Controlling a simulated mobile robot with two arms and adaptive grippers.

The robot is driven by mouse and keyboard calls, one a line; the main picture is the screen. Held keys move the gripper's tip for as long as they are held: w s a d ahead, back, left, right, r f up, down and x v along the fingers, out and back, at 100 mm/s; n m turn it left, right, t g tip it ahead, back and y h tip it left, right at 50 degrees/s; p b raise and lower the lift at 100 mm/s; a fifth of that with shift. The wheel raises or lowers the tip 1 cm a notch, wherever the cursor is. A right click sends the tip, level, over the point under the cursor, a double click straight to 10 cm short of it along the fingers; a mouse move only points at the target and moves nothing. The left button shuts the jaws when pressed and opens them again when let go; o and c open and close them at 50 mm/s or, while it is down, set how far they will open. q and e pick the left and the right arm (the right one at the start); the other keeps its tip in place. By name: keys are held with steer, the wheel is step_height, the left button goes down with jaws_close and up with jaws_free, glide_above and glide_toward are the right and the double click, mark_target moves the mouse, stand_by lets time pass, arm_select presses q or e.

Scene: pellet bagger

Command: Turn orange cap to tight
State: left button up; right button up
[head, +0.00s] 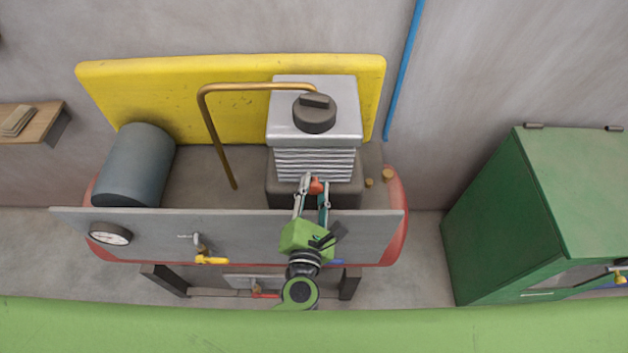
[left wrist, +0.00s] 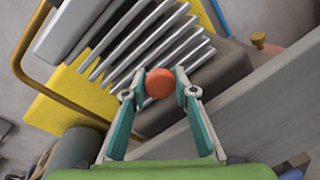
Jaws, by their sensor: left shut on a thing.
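The orange cap (head: 316,186) is at the front of the compressor's finned block (head: 314,163), low down. In the left wrist view the cap (left wrist: 160,83) shows as a round orange-red disc between the fingertips. My left gripper (head: 314,188) reaches over the grey front panel and is shut on the cap, one finger on each side. It also shows in the left wrist view (left wrist: 159,88). The cap's thread and base are hidden behind the cap and fingers. My right gripper is not in view.
A grey panel (head: 365,235) with a gauge (head: 110,233) and a yellow-handled valve (head: 211,260) stands in front of the red tank. A copper pipe (head: 205,125) arches at the left. Brass fittings (head: 388,175) sit to the right. A green cabinet (head: 490,220) stands further right.

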arm_select(q)
steer(key=shift+m+y+p, duration=0.3)
steer(key=shift+m+p, duration=0.3)
steer(key=shift+m, duration=0.2)
steer(key=o, duration=1.1)
steer(key=shift+f, duration=0.1)
steer(key=shift+s+f, duration=0.1)
